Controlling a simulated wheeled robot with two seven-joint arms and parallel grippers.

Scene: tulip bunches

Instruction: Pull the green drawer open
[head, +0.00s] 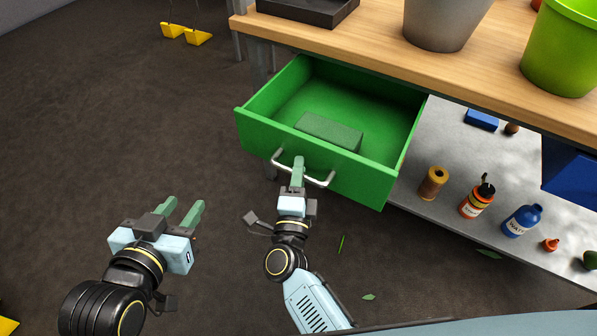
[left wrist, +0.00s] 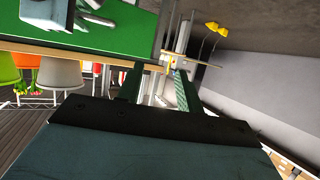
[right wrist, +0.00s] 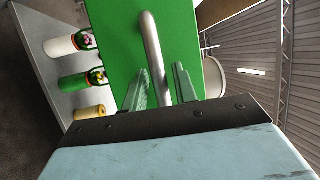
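The green drawer (head: 262,132) is pulled well out from under the wooden bench in the head view. A green block (head: 329,132) lies inside it. Its curved metal handle (head: 318,181) is on the front panel and also shows in the right wrist view (right wrist: 154,55). My left gripper (head: 187,211) is open and empty, left of and apart from the drawer. The drawer front also shows in the right wrist view (right wrist: 115,40).
The wooden bench top (head: 350,45) holds a dark tray (head: 306,12), a grey pot (head: 444,22) and a lime bucket (head: 562,48). Bottles, including a blue one (head: 522,220), stand on the grey lower shelf (head: 432,150) at right.

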